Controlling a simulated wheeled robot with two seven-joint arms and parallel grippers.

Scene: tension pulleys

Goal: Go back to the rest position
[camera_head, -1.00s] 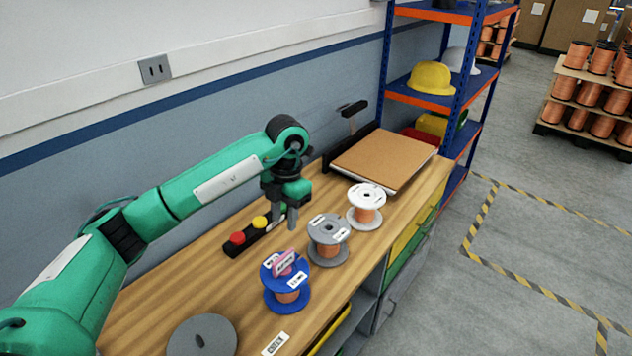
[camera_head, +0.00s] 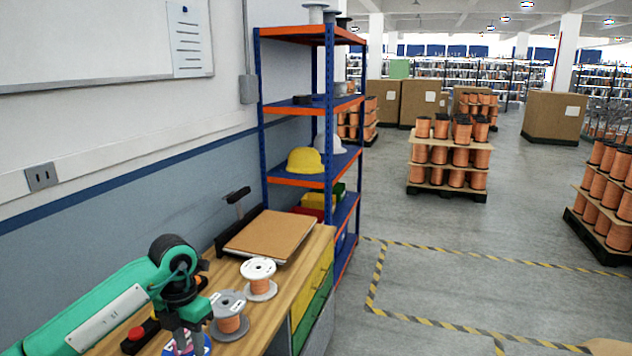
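My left arm reaches in from the left over the wooden workbench (camera_head: 272,312). My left gripper (camera_head: 187,343) points down near the bottom edge, in front of a blue spool with a pink label (camera_head: 204,347). Its two fingers look apart, with nothing seen held between them. The blue spool is mostly hidden behind the gripper and cut by the frame edge. A grey spool (camera_head: 229,319) and a white spool (camera_head: 259,279) of copper wire stand upright on the bench, to the gripper's right. My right gripper is not in view.
A button box with a red button (camera_head: 136,334) lies left of my gripper. A brown board (camera_head: 270,236) lies at the bench's far end. A blue-orange shelf (camera_head: 327,180) stands behind it. Pallets of copper spools (camera_head: 450,166) stand farther off. The taped floor (camera_head: 450,285) on the right is clear.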

